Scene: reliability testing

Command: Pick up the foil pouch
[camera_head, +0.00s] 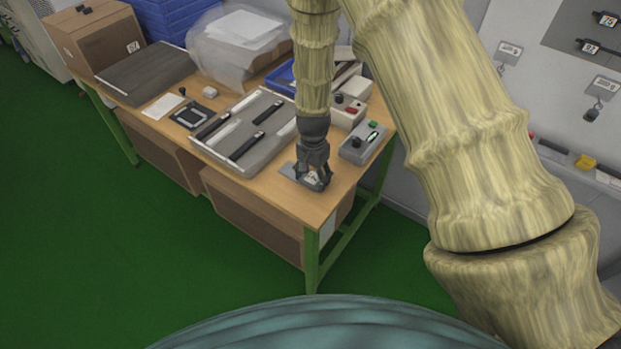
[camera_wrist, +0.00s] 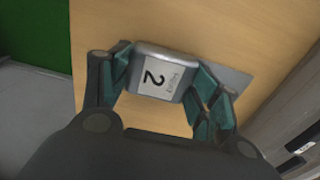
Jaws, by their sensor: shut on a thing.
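The foil pouch is a silver-grey item with a white label marked 2, and it shows between my fingers in the wrist view (camera_wrist: 158,76). My gripper (camera_head: 313,180) is low over the near right corner of the wooden table, pointing down. Its two fingers are shut on the pouch, one against each side. In the head view the fingers mostly hide the pouch. A flat grey patch (camera_wrist: 236,79) lies on the table beside the right finger in the wrist view. I cannot tell whether the pouch touches the table.
A grey control box (camera_head: 362,143) with buttons stands close to the right of my gripper. A grey tray (camera_head: 210,153) with black-handled tools lies to the left. The wooden table's (camera_head: 293,207) near edge is close by. Blue bins and a plastic bag stand behind.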

